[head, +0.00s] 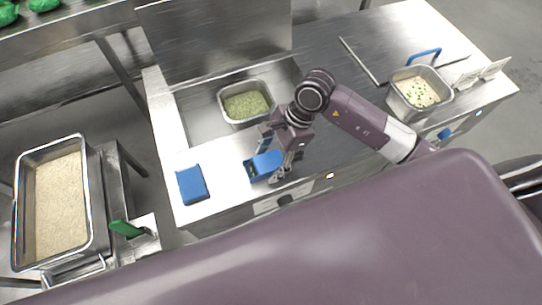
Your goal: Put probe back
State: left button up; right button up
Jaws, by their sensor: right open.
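A blue handheld device with a small dark display, which looks like the probe (263,165), is at the front part of the steel counter (225,205). My right gripper (283,168) reaches down from the right at the device's right end. Its fingers are open and close to the device; I cannot tell whether they touch it. The gripper and wrist partly cover this area, and no thin probe tip can be made out. A flat blue block (192,185) lies on the counter to the left. My left gripper is not in view.
A steel pan of green food (246,101) sits behind the gripper. A pan of pale food with green bits (421,88), a blue handle (424,56) and white cards (482,73) stand at the right. A large grain tray (90,205) and green handle (126,229) are at the left.

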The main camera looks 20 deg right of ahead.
jog(key=shift+r, duration=0.2)
jog(key=b+v, duration=0.2)
jog(key=v, duration=1)
jog(key=shift+b, duration=0.4)
jog(key=shift+f, duration=0.15)
